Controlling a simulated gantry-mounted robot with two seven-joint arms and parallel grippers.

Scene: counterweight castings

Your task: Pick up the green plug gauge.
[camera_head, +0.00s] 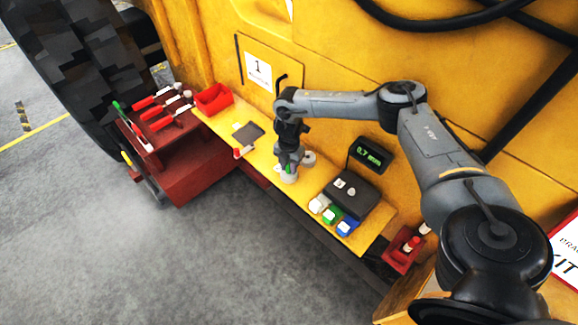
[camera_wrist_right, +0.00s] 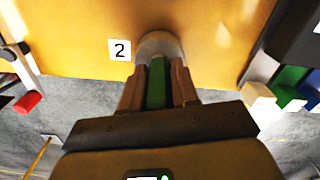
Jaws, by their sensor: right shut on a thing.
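The green plug gauge (camera_wrist_right: 156,82) shows in the right wrist view as a green bar between the two fingers of my right gripper (camera_wrist_right: 157,88). In the head view a small patch of its green (camera_head: 288,169) shows at the fingertips. My right gripper (camera_head: 288,163) points down over the yellow shelf (camera_head: 222,124) and is shut on the gauge. A grey round piece (camera_wrist_right: 161,45) lies just beyond the fingertips, against the gauge's far end. I cannot tell whether it is part of the gauge or a separate seat. My left gripper is not in view.
Another grey round piece (camera_head: 308,158) stands close right of the gripper. A dark box (camera_head: 347,195) and white (camera_head: 318,204), green (camera_head: 331,214) and blue (camera_head: 347,226) blocks stand further right. A display (camera_head: 371,153) is behind. A red bin (camera_head: 213,98) and dark plate (camera_head: 248,134) are left.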

